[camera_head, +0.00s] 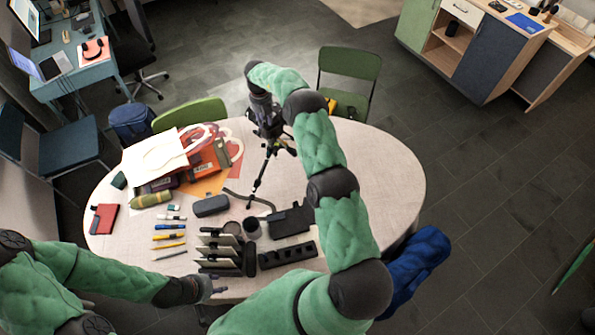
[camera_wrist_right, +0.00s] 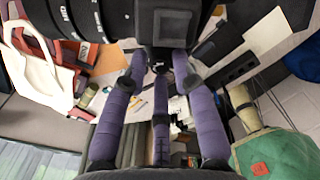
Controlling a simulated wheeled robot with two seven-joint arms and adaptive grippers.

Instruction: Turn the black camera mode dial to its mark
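The black camera stands on a tripod (camera_head: 262,165) on the round table in the head view, partly hidden by my right arm. In the right wrist view its dark body (camera_wrist_right: 165,22) and ribbed lens (camera_wrist_right: 85,20) fill the top. My right gripper (camera_wrist_right: 160,62) has its purple fingers pointing up to the camera body, with the tips close to or touching it. A small dark piece shows between the tips; I cannot tell if it is the mode dial or if it is gripped. The dial's mark is not visible. My left gripper (camera_head: 212,289) is at the table's front edge, away from the camera.
The round table (camera_head: 385,185) has free room at its right side. A white bag (camera_head: 157,155), a grey case (camera_head: 211,206), pens and a black file holder (camera_head: 245,262) lie left and front of the tripod. A green chair (camera_head: 348,66) stands behind.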

